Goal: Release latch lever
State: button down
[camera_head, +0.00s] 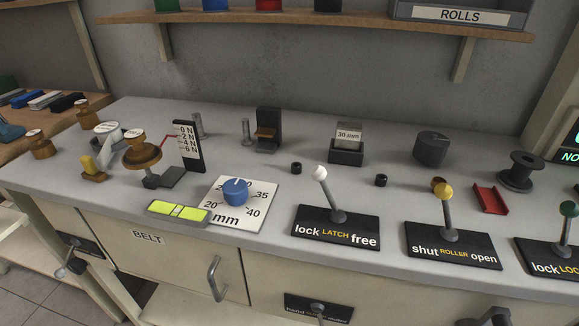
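The latch lever (328,194) is a grey stick with a white ball knob, on a black plate (336,232) marked "lock LATCH free". The stick leans up and to the left, toward the "lock" side. The plate lies at the front edge of the grey bench top, right of centre. Nothing touches the lever. My gripper is not in view.
To the right stand a yellow-knobbed ROLLER lever (447,213) and a green-knobbed lever (566,229). To the left lie a blue dial (236,192) on a white mm plate and a yellow-green level (179,212). Small black cylinders (296,168) sit behind. A shelf (340,26) hangs above.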

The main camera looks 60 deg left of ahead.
aim_at(318, 172)
jog(key=u, duration=2.05)
